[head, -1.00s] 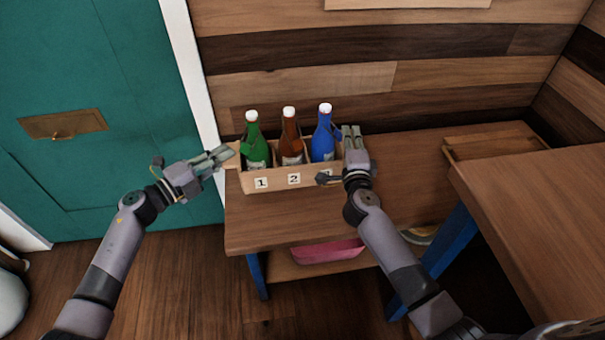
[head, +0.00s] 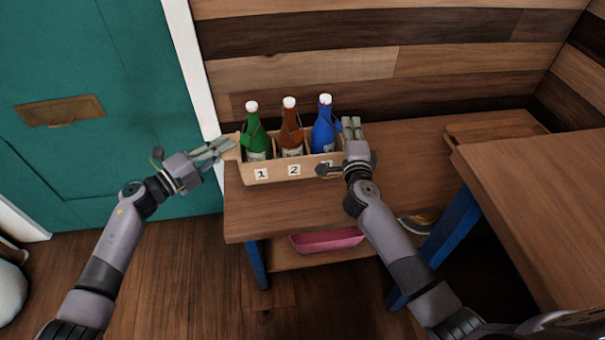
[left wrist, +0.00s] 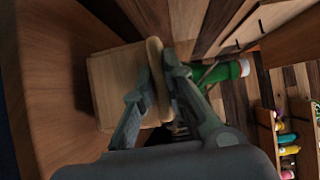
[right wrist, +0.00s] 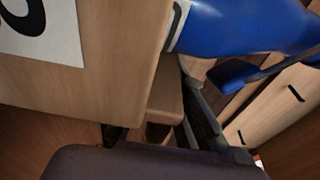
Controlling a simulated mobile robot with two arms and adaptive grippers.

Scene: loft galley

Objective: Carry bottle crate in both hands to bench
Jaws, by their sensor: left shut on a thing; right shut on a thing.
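The bottle crate (head: 277,174) is pale wood with number cards on its front. It holds a green bottle (head: 256,140), a brown bottle (head: 291,138) and a blue bottle (head: 323,135), all upright with white caps. It is level at the left end of the wooden bench (head: 300,212); I cannot tell whether its base touches the top. My left gripper (head: 229,147) is shut on the crate's left end handle, seen in the left wrist view (left wrist: 154,70). My right gripper (head: 338,147) is shut on the right end, its grip partly hidden in the right wrist view.
A plank wall (head: 400,70) stands behind the bench and a teal door (head: 100,160) to the left. A higher wooden table (head: 540,210) is at the right. A pink tray (head: 327,240) lies on the lower shelf. The bench top right of the crate is clear.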

